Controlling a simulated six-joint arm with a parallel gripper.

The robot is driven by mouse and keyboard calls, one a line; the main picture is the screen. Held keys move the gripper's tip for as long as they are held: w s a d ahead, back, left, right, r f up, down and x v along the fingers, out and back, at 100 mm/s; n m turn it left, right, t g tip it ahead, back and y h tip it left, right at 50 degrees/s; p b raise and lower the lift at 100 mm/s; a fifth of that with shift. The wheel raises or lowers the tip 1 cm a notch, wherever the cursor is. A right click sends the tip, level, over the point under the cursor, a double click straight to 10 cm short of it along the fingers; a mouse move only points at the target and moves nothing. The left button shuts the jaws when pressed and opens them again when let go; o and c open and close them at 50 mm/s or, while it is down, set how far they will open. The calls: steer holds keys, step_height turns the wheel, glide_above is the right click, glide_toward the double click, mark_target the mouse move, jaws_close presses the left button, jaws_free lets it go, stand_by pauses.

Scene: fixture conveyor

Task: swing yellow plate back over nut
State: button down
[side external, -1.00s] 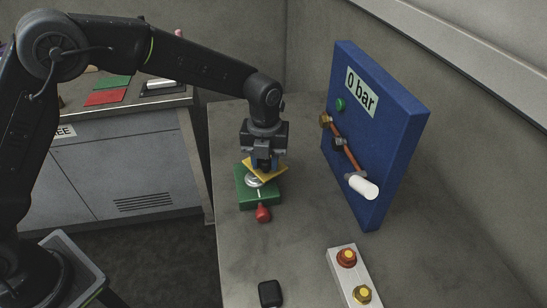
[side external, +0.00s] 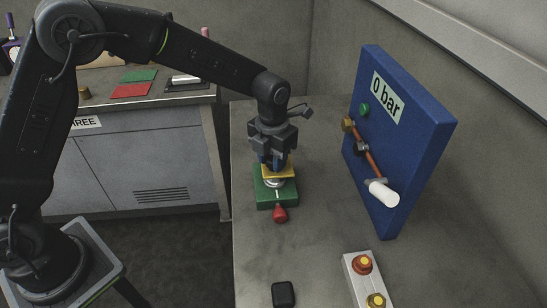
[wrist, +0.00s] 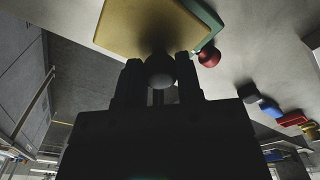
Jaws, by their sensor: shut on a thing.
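The yellow plate (side external: 279,171) sits level above the green block (side external: 277,198), its edges close to square with the block. It also shows in the wrist view (wrist: 135,25). A silvery round part (side external: 275,183), which I take for the nut, shows under the plate's front edge and is mostly hidden. My gripper (side external: 273,162) points down at the plate. In the wrist view its fingers (wrist: 160,75) are shut on a dark round knob (wrist: 160,70) at the plate's edge. A red knob (side external: 280,214) sticks out from the block's front.
A blue panel (side external: 425,130) reading 0 bar, with a white handle (side external: 384,193), stands to the right. A button box (side external: 364,278) and a small black object (side external: 283,294) are in front. The grey table between block and panel is clear.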

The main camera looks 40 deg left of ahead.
steer(key=c, duration=0.8)
jaws_free()
steer(key=shift+r, duration=0.15)
step_height(320, 180, up, 14)
steer(key=shift+f, duration=0.2)
